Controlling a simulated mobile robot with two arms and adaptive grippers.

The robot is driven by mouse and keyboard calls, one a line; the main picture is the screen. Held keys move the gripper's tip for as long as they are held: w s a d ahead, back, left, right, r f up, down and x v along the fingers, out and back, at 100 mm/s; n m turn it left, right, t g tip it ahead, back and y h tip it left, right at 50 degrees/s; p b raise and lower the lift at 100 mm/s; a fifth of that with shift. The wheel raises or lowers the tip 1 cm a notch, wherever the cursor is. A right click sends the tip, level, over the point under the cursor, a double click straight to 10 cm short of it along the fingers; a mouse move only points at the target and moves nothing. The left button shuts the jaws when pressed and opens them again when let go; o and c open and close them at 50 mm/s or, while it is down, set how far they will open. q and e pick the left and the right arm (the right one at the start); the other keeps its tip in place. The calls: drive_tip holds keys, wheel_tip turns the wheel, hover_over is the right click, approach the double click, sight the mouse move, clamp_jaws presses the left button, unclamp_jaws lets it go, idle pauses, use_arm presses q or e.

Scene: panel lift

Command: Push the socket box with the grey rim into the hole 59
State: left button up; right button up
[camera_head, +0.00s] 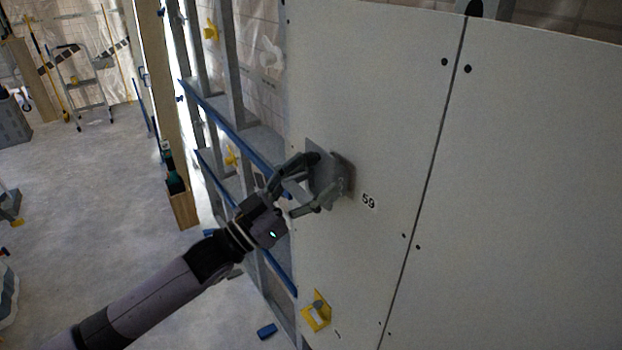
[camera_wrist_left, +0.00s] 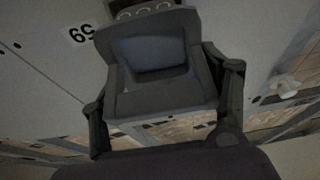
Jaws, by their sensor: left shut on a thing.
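The socket box with the grey rim (camera_head: 322,168) is held by my left gripper (camera_head: 322,178) against or just in front of the white panel (camera_head: 385,110), left of the printed label 59 (camera_head: 368,201). In the left wrist view the box (camera_wrist_left: 152,100) fills the space between the two fingers, one on each side. The label 59 (camera_wrist_left: 82,33) shows upside down beside it. The hole is hidden behind the box, so I cannot tell whether the box has entered it. My right gripper is not in view.
A yellow bracket-like piece (camera_head: 317,312) sits low on the panel. A dark seam runs down to a second white panel (camera_head: 530,160). Metal studs with blue rails (camera_head: 235,125) stand left of the panel. Open concrete floor (camera_head: 100,180) lies at the left, with a stepladder (camera_head: 68,90) far back.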

use_arm(q)
drive_tip(key=shift+d, duration=0.1)
drive_tip(key=shift+w+d, duration=0.5)
drive_tip(key=shift+d, duration=0.15)
drive_tip(key=shift+w+d, duration=0.2)
drive_tip(key=shift+d, duration=0.1)
drive_tip(key=shift+w+d+b, duration=0.35)
drive_tip(key=shift+d+b, duration=0.05)
drive_tip(key=shift+d, duration=0.1)
drive_tip(key=shift+w+d, duration=0.1)
drive_tip(key=shift+d, duration=0.1)
idle(0.6)
drive_tip(key=shift+d+r, duration=0.15)
drive_tip(key=shift+r, duration=0.5)
idle(0.8)
drive_tip(key=shift+a+f, duration=0.25)
drive_tip(key=shift+f, duration=0.1)
idle(0.4)
drive_tip(key=shift+s+f+p, duration=0.1)
drive_tip(key=shift+s+p, duration=0.1)
drive_tip(key=shift+p, duration=0.1)
